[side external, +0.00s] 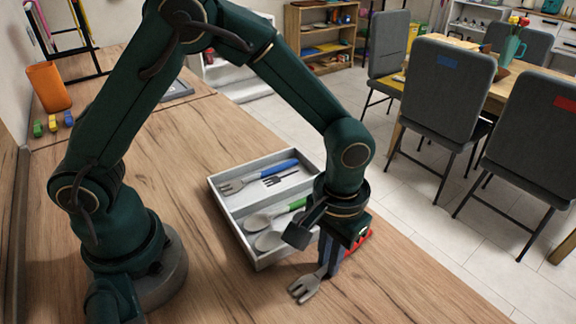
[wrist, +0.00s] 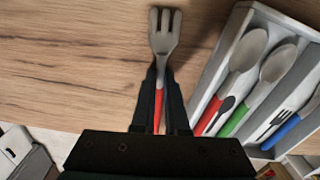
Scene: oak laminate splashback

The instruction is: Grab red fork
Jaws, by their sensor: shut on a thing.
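The red fork has a grey head (side external: 304,287) and a red handle that shows partly behind my gripper. In the wrist view the red fork (wrist: 164,36) points its tines away from me, with its red handle between my fingers. My gripper (side external: 328,262) is shut on the fork near where head and handle meet; it also shows in the wrist view (wrist: 160,88). The fork is outside the tray, at or just above the wooden table (side external: 410,285); I cannot tell whether it touches. The rear of the handle is hidden by my gripper.
A grey cutlery tray (side external: 237,226) stands beside my gripper. It holds a blue-handled fork (side external: 279,167), a green-handled spoon (side external: 258,222) and a red-handled spoon (wrist: 247,51). Dark fork and spoon marks show on its floor. An orange cup (side external: 48,88) stands far left. The table edge is close.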

